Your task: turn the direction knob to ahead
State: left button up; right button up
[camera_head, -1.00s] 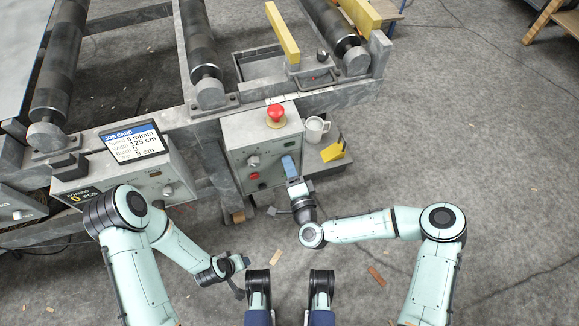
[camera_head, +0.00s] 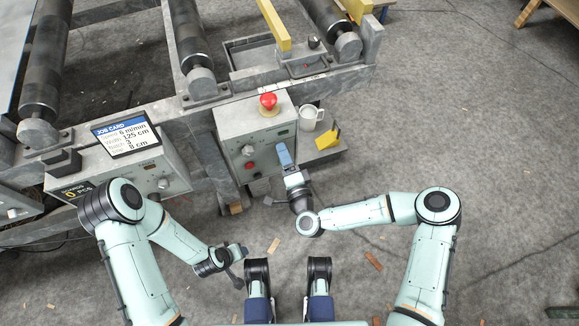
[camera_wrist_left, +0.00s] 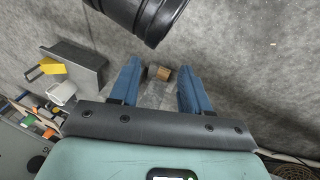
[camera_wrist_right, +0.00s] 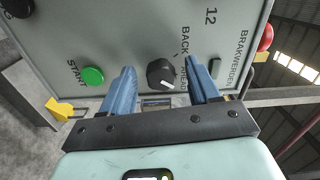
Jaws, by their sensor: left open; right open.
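The direction knob (camera_wrist_right: 161,73) is a round black knob with a white mark at its lower right edge. My right gripper (camera_head: 284,155) is open in front of the control box (camera_head: 228,135). In the right wrist view its blue fingers (camera_wrist_right: 160,92) are apart, one to each side of the knob; contact cannot be told. In the head view the gripper hides the knob. My left gripper (camera_wrist_left: 152,90) is open and empty, low over the floor.
A green START button (camera_wrist_right: 93,76) is left of the knob. A red mushroom button (camera_head: 268,102) tops the box. A white mug (camera_head: 311,117) and yellow object (camera_head: 328,138) stand on a side shelf. A job card (camera_head: 124,137) lies left.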

pick_arm(q)
jog(key=s, duration=0.1)
jog(key=s+d+r+p, duration=0.1)
jog(key=s+r+g, duration=0.1)
jog(key=shift+d+p, duration=0.25)
jog(key=shift+p, duration=0.15)
pick_arm(e)
jog(key=v, duration=1.3)
